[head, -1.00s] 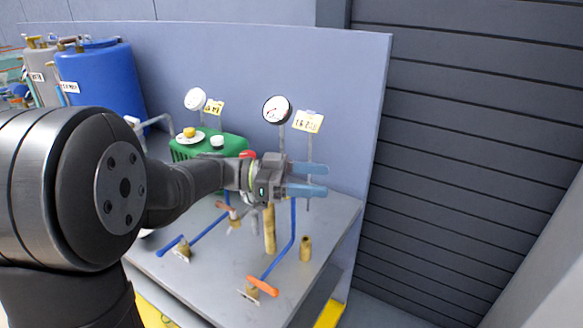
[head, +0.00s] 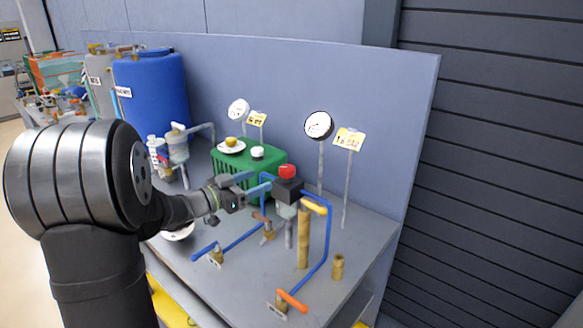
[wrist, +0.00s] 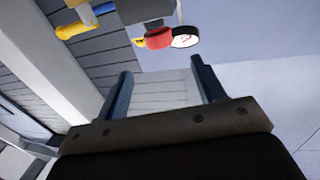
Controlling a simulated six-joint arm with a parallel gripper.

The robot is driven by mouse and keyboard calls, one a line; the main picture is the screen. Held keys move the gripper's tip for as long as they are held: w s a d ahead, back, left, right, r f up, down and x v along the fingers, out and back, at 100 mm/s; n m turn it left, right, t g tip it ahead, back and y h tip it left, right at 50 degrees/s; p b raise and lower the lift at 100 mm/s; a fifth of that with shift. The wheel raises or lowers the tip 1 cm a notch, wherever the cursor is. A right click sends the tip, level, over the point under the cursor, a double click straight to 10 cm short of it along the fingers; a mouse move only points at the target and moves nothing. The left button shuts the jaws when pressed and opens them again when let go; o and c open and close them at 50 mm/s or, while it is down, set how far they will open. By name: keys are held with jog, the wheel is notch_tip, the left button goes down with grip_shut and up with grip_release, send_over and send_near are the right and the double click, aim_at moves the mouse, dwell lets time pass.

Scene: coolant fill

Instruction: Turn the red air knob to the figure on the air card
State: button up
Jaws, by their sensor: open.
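The red knob (head: 287,171) sits on top of a dark block in the blue pipework. It also shows near the top of the wrist view (wrist: 158,38), beyond the fingertips. My gripper (head: 262,180) is open and empty, just left of the knob in the head view, with its blue fingers pointing toward it. Both fingers also show in the wrist view (wrist: 161,70), apart, with nothing between them. A yellow card (head: 348,138) stands on a post behind the knob, to the right of a white round gauge (head: 319,125). Its figure is too small to read surely.
A second gauge (head: 238,109) and card (head: 257,118) stand further left. A green box (head: 232,178) lies behind my gripper. A blue-grey panel (head: 300,75) closes the back.

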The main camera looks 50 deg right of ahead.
aim_at(293, 166)
jog(key=s+d, duration=0.1)
jog(key=d, duration=0.7)
jog(key=s+d, duration=0.1)
jog(key=d, duration=0.3)
jog(key=shift+s+d, duration=0.3)
jog(key=c, duration=1)
